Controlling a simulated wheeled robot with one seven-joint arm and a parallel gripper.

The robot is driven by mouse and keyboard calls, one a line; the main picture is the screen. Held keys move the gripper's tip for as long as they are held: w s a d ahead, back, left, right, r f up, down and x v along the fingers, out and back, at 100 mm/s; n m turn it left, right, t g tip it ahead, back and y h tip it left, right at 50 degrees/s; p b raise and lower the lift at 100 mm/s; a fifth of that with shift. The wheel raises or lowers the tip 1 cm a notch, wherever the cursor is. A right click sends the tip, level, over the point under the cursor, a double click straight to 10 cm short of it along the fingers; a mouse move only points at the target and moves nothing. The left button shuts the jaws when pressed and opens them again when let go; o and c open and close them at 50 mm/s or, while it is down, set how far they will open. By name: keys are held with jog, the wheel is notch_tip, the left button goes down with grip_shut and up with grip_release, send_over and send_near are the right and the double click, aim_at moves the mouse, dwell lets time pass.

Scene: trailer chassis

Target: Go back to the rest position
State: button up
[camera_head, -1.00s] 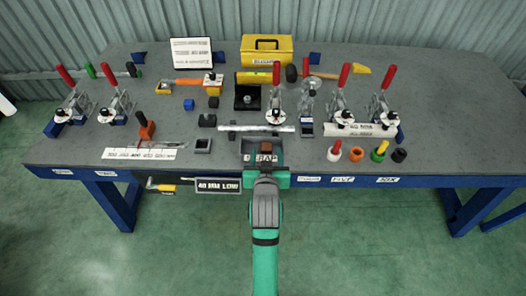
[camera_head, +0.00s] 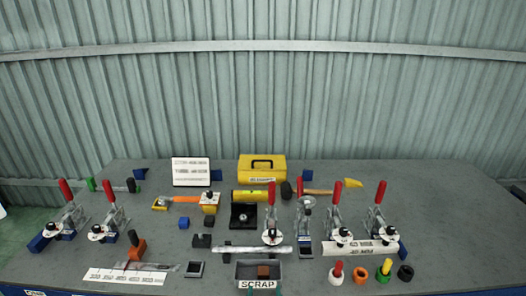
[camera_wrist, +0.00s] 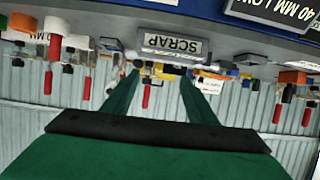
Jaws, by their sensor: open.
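My gripper (camera_wrist: 158,78) shows in the wrist view as two green fingers, spread apart with nothing visible held between them. It faces the bench from its front side, with the scrap bin (camera_wrist: 173,44) ahead of the fingertips. In the head view my arm is almost wholly below the picture's bottom edge. There the grey scrap bin (camera_head: 245,270) stands at the bench's front edge with a brown block (camera_head: 263,271) in it.
The grey bench (camera_head: 440,215) carries several red-handled clamps (camera_head: 272,212), a yellow box (camera_head: 262,169), a hammer (camera_head: 318,190), a metal bar (camera_head: 253,249) and coloured rings (camera_head: 360,275). Its right end is mostly bare. A corrugated wall (camera_head: 260,100) stands behind.

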jog(key=s+d+f, duration=0.1)
jog(key=s+f, duration=0.3)
jog(key=s, duration=0.5)
jog(key=s+f, duration=0.4)
jog(key=s, duration=0.5)
jog(key=s+r+t, duration=0.1)
jog(key=s, duration=0.7)
jog(key=s+a+r, duration=0.1)
jog(key=s+r, duration=0.1)
jog(key=s, duration=0.7)
jog(key=shift+r+t, duration=0.3)
jog(key=shift+t, duration=0.1)
